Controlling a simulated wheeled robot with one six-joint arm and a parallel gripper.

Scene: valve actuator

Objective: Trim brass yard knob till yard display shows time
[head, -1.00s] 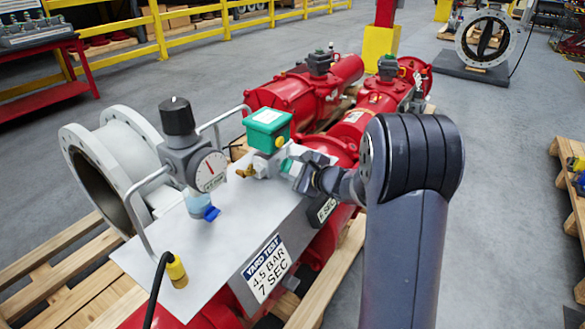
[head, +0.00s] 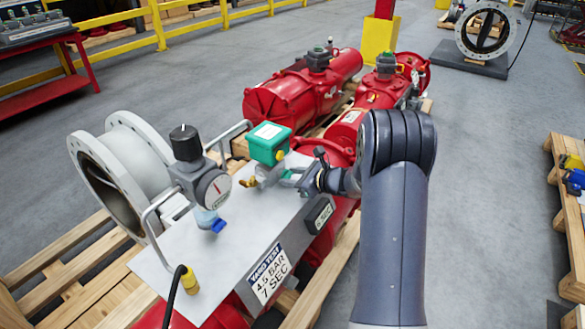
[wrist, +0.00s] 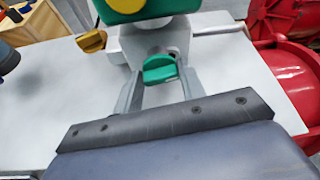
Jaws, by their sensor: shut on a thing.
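In the head view my gripper (head: 290,179) is at the right side of the green-topped valve block (head: 268,143). In the wrist view its grey fingers stand either side of a small green knob (wrist: 159,69) and are shut on it. The brass knob (head: 249,182) sticks out on the block's other side, apart from my fingers; it also shows in the wrist view (wrist: 92,41). A small dark display (head: 319,215) on the panel's front edge shows a figure and "SEC"; the digit is too small to read surely. The sign (head: 269,274) says "YARD TEST 4.5 BAR 7 SEC".
A dial gauge (head: 214,189) with a black-capped regulator stands left of the valve block on the grey panel (head: 170,240). Metal hoop handles rise beside it. Red actuators (head: 300,95) lie behind. A wooden pallet (head: 75,275) is under the rig.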

